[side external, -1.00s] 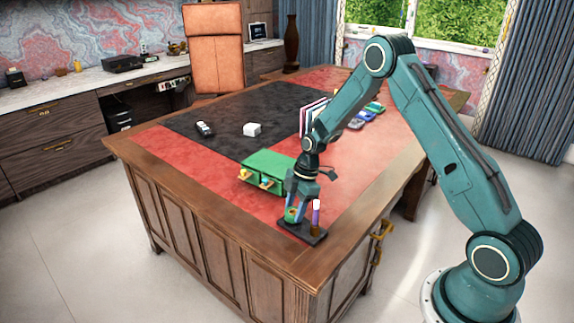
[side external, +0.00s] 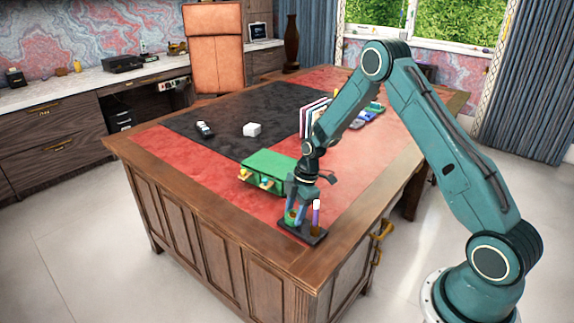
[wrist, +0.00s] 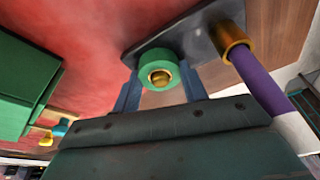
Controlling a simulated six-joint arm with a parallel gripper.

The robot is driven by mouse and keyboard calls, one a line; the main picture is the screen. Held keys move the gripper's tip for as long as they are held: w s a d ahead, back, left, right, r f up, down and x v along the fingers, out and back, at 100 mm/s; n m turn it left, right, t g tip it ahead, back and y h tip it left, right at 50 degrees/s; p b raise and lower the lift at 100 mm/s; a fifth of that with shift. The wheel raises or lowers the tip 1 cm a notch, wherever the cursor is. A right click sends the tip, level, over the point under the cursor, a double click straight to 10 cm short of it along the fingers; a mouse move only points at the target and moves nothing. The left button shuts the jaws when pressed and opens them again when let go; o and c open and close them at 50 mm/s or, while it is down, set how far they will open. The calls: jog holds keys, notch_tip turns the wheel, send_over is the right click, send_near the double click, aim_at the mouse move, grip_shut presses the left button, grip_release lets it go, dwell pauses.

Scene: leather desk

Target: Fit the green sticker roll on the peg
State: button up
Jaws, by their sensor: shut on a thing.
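The green sticker roll (wrist: 147,58) is between my two blue fingers in the wrist view. My gripper (wrist: 160,88) is shut on it. A brass piece (wrist: 161,77) shows inside the roll's hole, over the dark base plate (wrist: 180,43). I cannot tell whether this is the peg or how far down the roll sits. In the side view my gripper (side external: 293,208) is low over the left part of the base plate (side external: 312,239), with the roll (side external: 290,216) small and partly hidden between the fingers.
A purple stick with a white end (wrist: 262,82) stands in a brass collar (wrist: 234,52) on the same plate, close beside my gripper. A green drawer box (side external: 268,165) is just behind on the left. The desk's front edge is near. A white cube (side external: 252,129) lies farther back.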

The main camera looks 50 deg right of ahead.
jog(key=o, duration=1)
jog(key=shift+o, duration=0.2)
jog(key=shift+r, duration=4)
jog(key=shift+r, duration=0.1)
